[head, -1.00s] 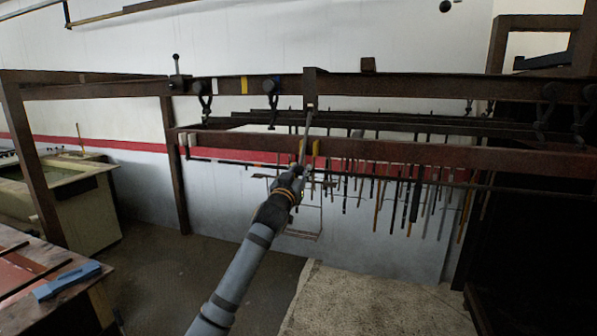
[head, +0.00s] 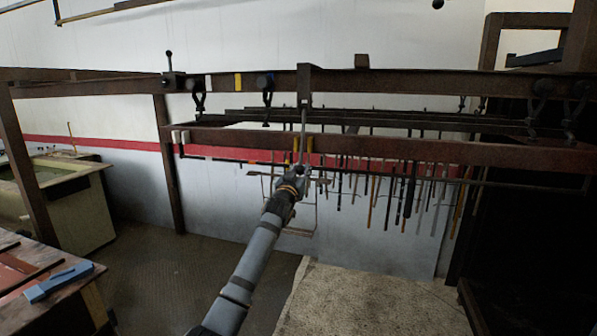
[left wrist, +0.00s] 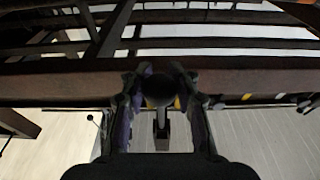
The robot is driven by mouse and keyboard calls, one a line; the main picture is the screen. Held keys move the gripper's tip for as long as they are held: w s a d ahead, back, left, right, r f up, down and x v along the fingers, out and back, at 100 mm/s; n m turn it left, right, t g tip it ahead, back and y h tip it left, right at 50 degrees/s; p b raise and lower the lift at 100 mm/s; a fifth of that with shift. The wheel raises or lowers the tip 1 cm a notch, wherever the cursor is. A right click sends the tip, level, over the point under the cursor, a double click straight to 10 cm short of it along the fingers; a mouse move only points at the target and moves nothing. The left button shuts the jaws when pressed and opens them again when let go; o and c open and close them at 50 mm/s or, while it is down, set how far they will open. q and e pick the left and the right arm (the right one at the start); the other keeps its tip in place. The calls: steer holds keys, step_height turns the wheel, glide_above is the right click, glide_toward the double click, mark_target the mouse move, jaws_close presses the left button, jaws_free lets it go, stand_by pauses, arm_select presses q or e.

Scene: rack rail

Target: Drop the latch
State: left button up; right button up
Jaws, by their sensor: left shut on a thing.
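A thin grey bar (head: 304,128), which looks like the latch, hangs nearly upright from a dark bracket (head: 304,80) on the upper rail. It crosses in front of the lower rail. My left gripper (head: 301,174) is shut on its lower end, just below the lower rail. In the left wrist view a dark round knob (left wrist: 158,88) sits between the fingers of the left gripper (left wrist: 160,95). The fingers hide part of the bar's end. My right gripper is not in view.
The dark upper rail (head: 420,84) carries hanging clamps and, at the left, an upright ball-topped lever (head: 169,66). The lower rail (head: 400,149) runs parallel below it. Many thin rods (head: 390,195) hang behind. A bench with a blue tool (head: 58,281) stands at lower left.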

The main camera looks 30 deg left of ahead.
arm_select(q)
steer(key=shift+w+a+f, duration=0.1)
steer(key=shift+w+f, duration=0.05)
steer(key=shift+w, duration=0.25)
steer(key=shift+f+x, duration=0.15)
steer(key=shift+x, duration=0.65)
steer(key=shift+f+x, duration=0.15)
steer(key=shift+x, duration=0.65)
steer(key=shift+c, duration=0.3)
steer(key=shift+w+a+f, duration=0.1)
steer(key=shift+w+a, duration=0.05)
steer(key=shift+w, duration=0.4)
steer(key=o, duration=1.1)
steer(key=shift+s, duration=0.1)
steer(key=v, duration=0.2)
steer(key=r+v, duration=0.1)
steer(key=v, duration=0.1)
steer(key=b+v, duration=0.1)
steer(key=v, duration=0.2)
steer(key=shift+s+r, duration=0.1)
steer(key=shift+r, duration=0.05)
